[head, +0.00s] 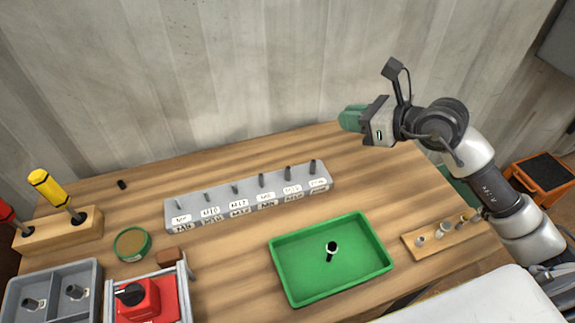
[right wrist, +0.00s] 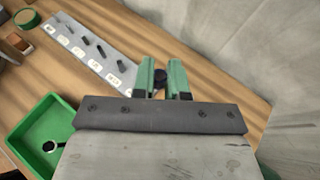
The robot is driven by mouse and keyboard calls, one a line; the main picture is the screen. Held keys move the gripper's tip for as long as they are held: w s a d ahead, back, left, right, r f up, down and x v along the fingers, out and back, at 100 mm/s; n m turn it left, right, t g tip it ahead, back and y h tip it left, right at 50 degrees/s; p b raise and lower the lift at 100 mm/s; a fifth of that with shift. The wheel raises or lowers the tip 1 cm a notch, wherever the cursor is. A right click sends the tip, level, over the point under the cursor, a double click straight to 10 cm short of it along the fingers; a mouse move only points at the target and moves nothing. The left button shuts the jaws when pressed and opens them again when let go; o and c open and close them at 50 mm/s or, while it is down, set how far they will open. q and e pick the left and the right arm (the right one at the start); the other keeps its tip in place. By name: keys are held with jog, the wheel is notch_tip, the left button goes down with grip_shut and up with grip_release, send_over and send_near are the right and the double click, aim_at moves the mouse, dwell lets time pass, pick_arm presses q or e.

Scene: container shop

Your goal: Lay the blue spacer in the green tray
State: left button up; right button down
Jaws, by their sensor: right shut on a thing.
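The green tray (head: 383,262) sits on the wooden table at the front, right of centre. A small dark piece with a white ring (head: 331,250) stands in it. My right gripper (head: 350,119) is raised above the table, behind and to the right of the tray. In the right wrist view its green fingers (right wrist: 161,80) are shut on a small dark piece (right wrist: 160,77), mostly hidden between them. I cannot tell its colour well or whether it is the blue spacer. No clearly blue piece shows. My left gripper is not in view.
A grey rack (head: 247,209) with several dark pins and labels stands behind the tray. A small wooden board (head: 441,241) with several small cylinders lies to its right. A red box (head: 137,300), grey bin (head: 52,293) and screwdriver stand (head: 60,231) fill the left.

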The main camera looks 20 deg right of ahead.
jog(key=a+f+p, duration=0.1)
jog(key=a+f, duration=0.2)
jog(key=w+a+f+p, duration=0.1)
jog(key=a+f+p, duration=0.1)
jog(key=a+f, duration=0.1)
jog(key=w+a+f+p, duration=0.1)
jog(key=a+f, duration=0.2)
jog(key=a, duration=0.2)
jog(key=shift+w+a+f, duration=0.15)
jog(key=shift+a+f, duration=0.05)
jog(key=shift+a, duration=0.05)
jog(key=shift+f+p, duration=0.35)
jog(key=shift+p, duration=0.25)
jog(key=shift+f, duration=0.3)
jog(key=shift+f, duration=0.1)
